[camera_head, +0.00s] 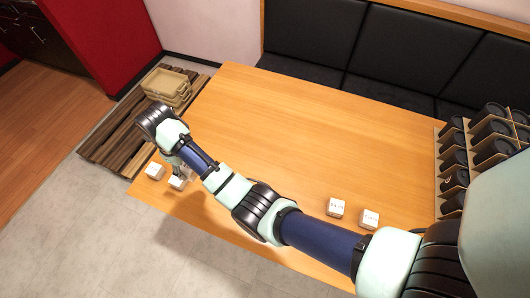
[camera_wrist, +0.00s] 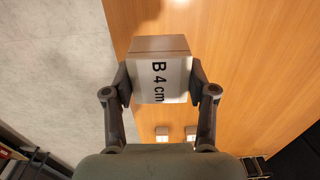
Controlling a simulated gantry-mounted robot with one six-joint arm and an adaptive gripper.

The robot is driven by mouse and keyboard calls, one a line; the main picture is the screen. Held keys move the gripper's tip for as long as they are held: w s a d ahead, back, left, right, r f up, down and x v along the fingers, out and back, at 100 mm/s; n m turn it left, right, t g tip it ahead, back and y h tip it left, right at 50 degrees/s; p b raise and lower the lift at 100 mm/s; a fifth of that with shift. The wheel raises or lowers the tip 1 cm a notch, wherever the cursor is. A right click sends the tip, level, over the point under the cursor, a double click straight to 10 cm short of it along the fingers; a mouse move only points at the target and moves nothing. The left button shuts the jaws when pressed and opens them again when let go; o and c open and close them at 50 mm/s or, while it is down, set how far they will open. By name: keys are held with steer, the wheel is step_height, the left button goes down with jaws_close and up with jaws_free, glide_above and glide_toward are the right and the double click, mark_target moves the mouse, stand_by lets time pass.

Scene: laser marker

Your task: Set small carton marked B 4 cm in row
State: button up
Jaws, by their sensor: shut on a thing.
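My gripper (camera_wrist: 160,80) is shut on a small white carton (camera_wrist: 146,85), with one finger on each of two opposite sides. Its face reads "B 4 cm", with the text running sideways in the wrist view. In the head view my gripper (camera_head: 178,170) is at the table's left front corner, and the carton (camera_head: 177,184) shows just under it, partly hidden by my arm. I cannot tell whether it touches the table. Another white carton (camera_head: 155,172) is close to its left. Two more labelled cartons (camera_head: 336,207) and (camera_head: 369,219) stand apart, near the front edge to the right.
The wooden table (camera_head: 290,110) is clear across its middle. A rack of dark cylinders (camera_head: 490,140) stands at the right end. Beige trays (camera_head: 167,86) rest on dark wooden slats (camera_head: 120,125) left of the table. A black bench (camera_head: 380,50) runs behind.

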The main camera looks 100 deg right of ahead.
step_height(320, 180, down, 20)
steer(key=b, duration=0.6)
steer(key=shift+f, duration=0.1)
steer(key=o, duration=1.2)
step_height(320, 180, up, 12)
steer(key=p, duration=0.3)
steer(key=shift+p, duration=0.35)
